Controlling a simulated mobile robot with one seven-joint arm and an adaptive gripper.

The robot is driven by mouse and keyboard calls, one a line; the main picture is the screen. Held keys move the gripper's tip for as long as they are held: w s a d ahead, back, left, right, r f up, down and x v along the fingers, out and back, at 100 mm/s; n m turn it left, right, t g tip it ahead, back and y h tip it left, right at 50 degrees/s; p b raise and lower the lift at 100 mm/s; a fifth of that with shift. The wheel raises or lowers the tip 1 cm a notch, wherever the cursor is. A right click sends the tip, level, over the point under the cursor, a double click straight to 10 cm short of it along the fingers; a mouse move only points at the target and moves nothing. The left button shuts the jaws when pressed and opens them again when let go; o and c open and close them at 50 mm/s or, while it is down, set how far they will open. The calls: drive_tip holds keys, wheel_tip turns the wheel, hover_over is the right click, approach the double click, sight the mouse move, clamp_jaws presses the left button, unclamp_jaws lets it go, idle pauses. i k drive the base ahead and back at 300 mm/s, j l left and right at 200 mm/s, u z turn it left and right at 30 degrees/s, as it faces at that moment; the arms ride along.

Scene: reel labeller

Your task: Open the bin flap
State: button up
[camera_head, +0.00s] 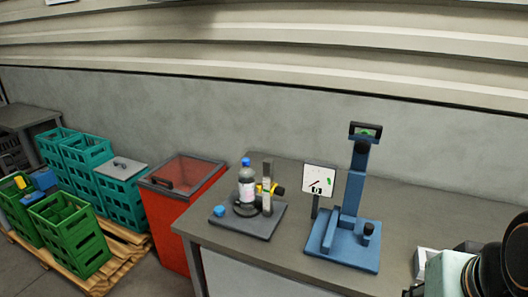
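The red bin (180,230) stands on the floor to the left of the grey table. Its flap (188,172) lies flat across the top inside a dark rim and looks closed. The flap seems see-through, with red showing beneath it. A dark handle (162,182) sits at the flap's front left edge. Part of my arm shows in the lower right corner, far to the right of the bin. My gripper's fingers cannot be made out in this view.
The grey table (305,275) holds a bottle (247,185) on a dark stand, a small dial sign (318,180) and a blue press-like device (350,210). Teal crates (122,195) and green crates (70,235) on a wooden pallet (122,262) stand close left of the bin. A wall is behind.

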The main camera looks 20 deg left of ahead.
sight(170, 189)
drive_tip(key=i+j, duration=0.1)
drive_tip(key=j, duration=0.25)
drive_tip(key=j+z, duration=0.15)
drive_tip(key=j, duration=0.2)
drive_tip(key=i+j, duration=0.15)
drive_tip(key=j, duration=0.4)
drive_tip(key=i+j, duration=0.1)
drive_tip(key=j, duration=0.45)
drive_tip(key=i+j, duration=0.15)
drive_tip(key=j, duration=0.4)
drive_tip(key=i+j, duration=0.1)
drive_tip(key=j, duration=0.45)
drive_tip(key=i+j, duration=0.15)
drive_tip(key=j, duration=0.4)
drive_tip(key=i+j, duration=0.1)
drive_tip(key=j, duration=0.45)
drive_tip(key=i+j, duration=0.15)
drive_tip(key=j, duration=0.4)
drive_tip(key=i+j, duration=0.1)
drive_tip(key=j, duration=0.45)
drive_tip(key=i+j+u, duration=0.15)
drive_tip(key=j, duration=0.3)
drive_tip(key=k, duration=0.05)
